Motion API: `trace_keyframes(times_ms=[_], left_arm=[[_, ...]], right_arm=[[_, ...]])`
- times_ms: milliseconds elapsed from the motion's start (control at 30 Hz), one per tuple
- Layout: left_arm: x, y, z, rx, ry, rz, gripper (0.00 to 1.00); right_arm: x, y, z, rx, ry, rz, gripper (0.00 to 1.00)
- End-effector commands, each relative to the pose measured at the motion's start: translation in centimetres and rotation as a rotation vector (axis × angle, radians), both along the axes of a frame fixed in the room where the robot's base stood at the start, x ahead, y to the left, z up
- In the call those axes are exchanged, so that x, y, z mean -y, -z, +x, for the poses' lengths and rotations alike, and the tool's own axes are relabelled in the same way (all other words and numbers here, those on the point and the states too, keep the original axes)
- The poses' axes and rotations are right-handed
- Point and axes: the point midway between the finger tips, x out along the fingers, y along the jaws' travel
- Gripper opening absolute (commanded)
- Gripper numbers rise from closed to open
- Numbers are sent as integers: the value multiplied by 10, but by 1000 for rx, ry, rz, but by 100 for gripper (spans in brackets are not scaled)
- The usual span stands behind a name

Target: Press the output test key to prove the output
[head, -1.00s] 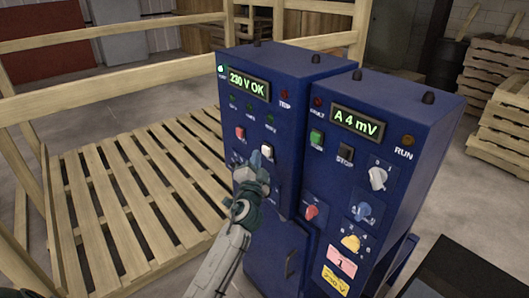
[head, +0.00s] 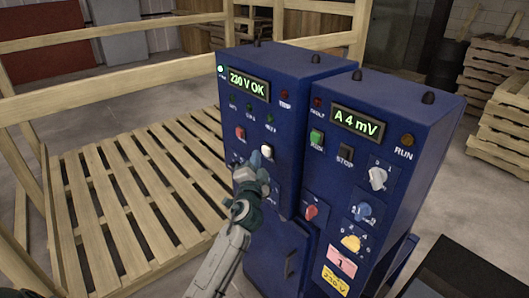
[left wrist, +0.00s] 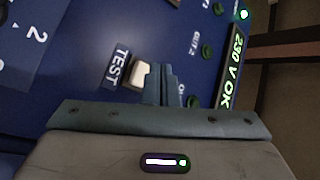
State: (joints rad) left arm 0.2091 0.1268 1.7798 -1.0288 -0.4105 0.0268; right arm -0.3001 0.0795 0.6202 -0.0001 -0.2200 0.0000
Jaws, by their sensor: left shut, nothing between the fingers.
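The white test key (head: 267,152) is on the front of the left blue cabinet (head: 290,85), below the small green lamps. In the left wrist view the pale key (left wrist: 141,74) sits beside a label reading TEST. My left gripper (head: 255,158) is shut and empty, at the cabinet front by the key. In the left wrist view its closed fingertips (left wrist: 162,78) overlap the key's edge; I cannot tell whether they touch it. The display (head: 249,86) reads 230 V OK. My right gripper is not in view.
A red key (head: 240,133) is up and left of my gripper. The right blue cabinet (head: 430,110) has a display reading A 4 mV (head: 358,122), a green key, a stop key and several knobs. A wooden pallet (head: 130,200) lies at left; pallets (head: 500,100) are stacked at right.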

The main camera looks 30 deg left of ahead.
Motion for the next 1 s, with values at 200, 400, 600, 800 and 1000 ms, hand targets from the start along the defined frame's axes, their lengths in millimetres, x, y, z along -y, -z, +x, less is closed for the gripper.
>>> trace_keyframes(times_ms=[200, 400, 600, 800, 1000], left_arm=[[0, 0, 0, 0, 0, 0, 0], [0, 0, 0, 0, 0, 0, 0], [2, 1, 4, 1, 0, -2, 0], [4, 0, 8, 0, 0, -1, 0], [4, 0, 8, 0, 0, -1, 0]], right_arm=[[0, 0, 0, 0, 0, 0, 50], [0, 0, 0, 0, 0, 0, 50], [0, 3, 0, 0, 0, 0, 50], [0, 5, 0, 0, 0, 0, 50], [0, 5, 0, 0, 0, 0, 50]])
